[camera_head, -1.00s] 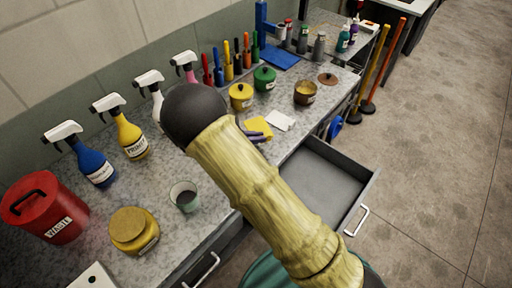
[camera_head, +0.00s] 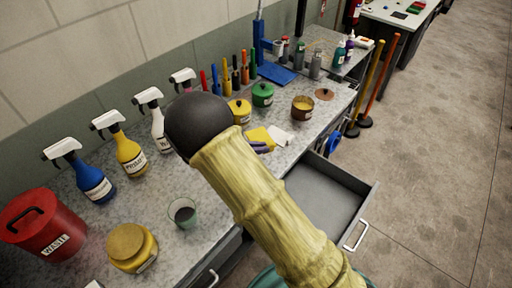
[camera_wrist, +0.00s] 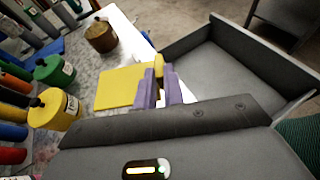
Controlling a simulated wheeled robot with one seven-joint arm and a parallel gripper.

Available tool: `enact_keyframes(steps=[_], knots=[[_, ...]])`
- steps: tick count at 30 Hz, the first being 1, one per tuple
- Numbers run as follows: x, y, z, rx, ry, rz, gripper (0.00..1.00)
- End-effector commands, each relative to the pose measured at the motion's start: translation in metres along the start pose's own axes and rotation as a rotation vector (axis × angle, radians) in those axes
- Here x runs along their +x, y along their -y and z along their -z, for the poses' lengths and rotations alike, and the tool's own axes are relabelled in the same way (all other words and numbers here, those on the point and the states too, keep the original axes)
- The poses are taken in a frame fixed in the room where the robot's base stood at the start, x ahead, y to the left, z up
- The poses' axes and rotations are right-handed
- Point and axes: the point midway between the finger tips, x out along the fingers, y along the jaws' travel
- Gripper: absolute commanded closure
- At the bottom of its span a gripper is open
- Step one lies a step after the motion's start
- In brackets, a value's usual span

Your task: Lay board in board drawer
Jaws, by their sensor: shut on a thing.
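A flat yellow board (camera_wrist: 118,87) is at my gripper (camera_wrist: 160,88). My gripper's two purple fingers are closed on the board's edge, and a bit of yellow shows between them. In the head view the board (camera_head: 260,135) is over the worktop near its front edge, with my gripper (camera_head: 262,147) just below it in the picture. My arm hides part of the area. The grey drawer (camera_head: 320,197) stands open to the right, and its visible floor is bare. In the wrist view the drawer (camera_wrist: 230,70) lies right of the fingers.
A white card (camera_head: 281,137) lies beside the board. Yellow (camera_head: 240,111), green (camera_head: 262,95) and brown (camera_head: 302,107) pots stand behind.

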Motion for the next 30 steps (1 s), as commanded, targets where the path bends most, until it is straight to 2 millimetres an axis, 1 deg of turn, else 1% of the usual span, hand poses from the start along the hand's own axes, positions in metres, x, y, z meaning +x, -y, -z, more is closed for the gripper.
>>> enact_keyframes(steps=[1, 6, 11, 15, 18, 21, 24, 30], knots=[[0.008, 0.004, -0.011, -0.006, 0.001, -0.003, 1.00], [0.046, 0.023, -0.029, -0.036, 0.002, -0.056, 1.00], [0.082, 0.052, -0.038, -0.068, 0.000, -0.120, 1.00], [0.106, 0.084, -0.039, -0.086, 0.000, -0.157, 1.00], [0.117, 0.102, -0.038, -0.085, 0.001, -0.170, 1.00], [0.122, 0.114, -0.035, -0.082, 0.000, -0.174, 1.00], [0.124, 0.117, -0.033, -0.076, 0.000, -0.177, 1.00], [0.125, 0.116, -0.032, -0.074, 0.000, -0.178, 1.00]])
